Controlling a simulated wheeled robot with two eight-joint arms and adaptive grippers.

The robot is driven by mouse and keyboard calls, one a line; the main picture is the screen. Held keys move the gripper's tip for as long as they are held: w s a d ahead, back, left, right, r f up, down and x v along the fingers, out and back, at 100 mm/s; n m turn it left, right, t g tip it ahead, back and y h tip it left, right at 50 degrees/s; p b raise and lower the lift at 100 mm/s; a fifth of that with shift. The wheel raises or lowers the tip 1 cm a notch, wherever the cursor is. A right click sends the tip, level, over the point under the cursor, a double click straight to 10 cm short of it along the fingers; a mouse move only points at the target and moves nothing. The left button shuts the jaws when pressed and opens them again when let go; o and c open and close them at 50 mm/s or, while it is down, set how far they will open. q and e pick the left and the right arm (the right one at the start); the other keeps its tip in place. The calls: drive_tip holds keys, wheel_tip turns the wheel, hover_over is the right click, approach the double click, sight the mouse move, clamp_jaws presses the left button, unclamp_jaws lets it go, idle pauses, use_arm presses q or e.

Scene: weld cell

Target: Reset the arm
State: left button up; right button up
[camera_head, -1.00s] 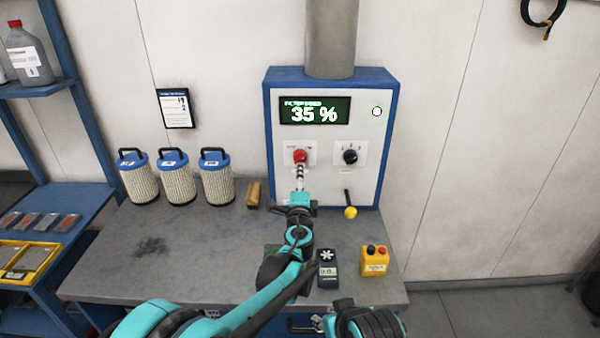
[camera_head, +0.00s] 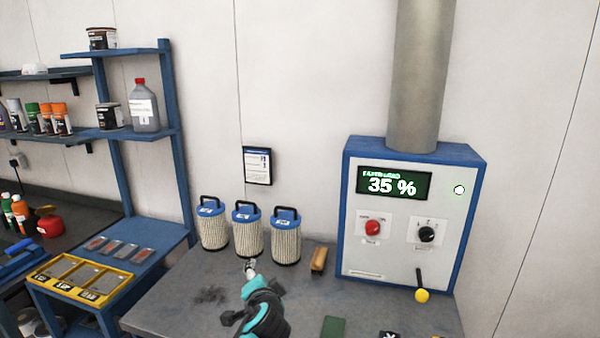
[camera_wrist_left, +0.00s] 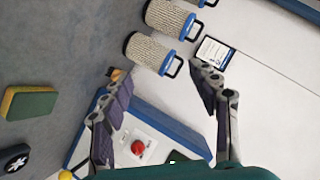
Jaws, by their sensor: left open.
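My left gripper (camera_head: 250,268) is in front of the filter cartridges, over the grey bench, with nothing between its fingers. In the left wrist view its two fingers (camera_wrist_left: 165,95) stand wide apart. The blue and white control box (camera_head: 405,255) shows 35 % on its display, with a red knob (camera_head: 373,228), a black knob (camera_head: 427,234) and a lever with a yellow ball (camera_head: 422,295). The red knob also shows in the left wrist view (camera_wrist_left: 138,147), beyond the fingers. My right gripper does not show.
Several pleated filters with blue caps (camera_head: 248,238) stand at the back of the bench (camera_head: 180,300). A wooden-backed brush (camera_head: 319,260) lies beside them, and a green pad (camera_head: 334,327) lies in front. A blue shelf rack (camera_head: 165,110) and a yellow tray (camera_head: 45,268) are at the left.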

use_arm(q)
drive_tip(key=s+a+f+n+g, duration=0.3)
drive_tip(key=s+a+f+n, duration=0.1)
drive_tip(key=s+a, duration=0.5)
drive_tip(key=s+f+n+g+h, duration=0.1)
drive_tip(key=s+f, duration=0.3)
drive_tip(key=s, duration=0.4)
drive_tip(key=s+f+n+g+h, duration=0.1)
drive_tip(key=s+f+n, duration=0.3)
drive_tip(key=s, duration=0.5)
drive_tip(key=shift+f+g+b, duration=0.3)
drive_tip(key=shift+f+g, duration=0.4)
drive_tip(key=shift+f, duration=0.05)
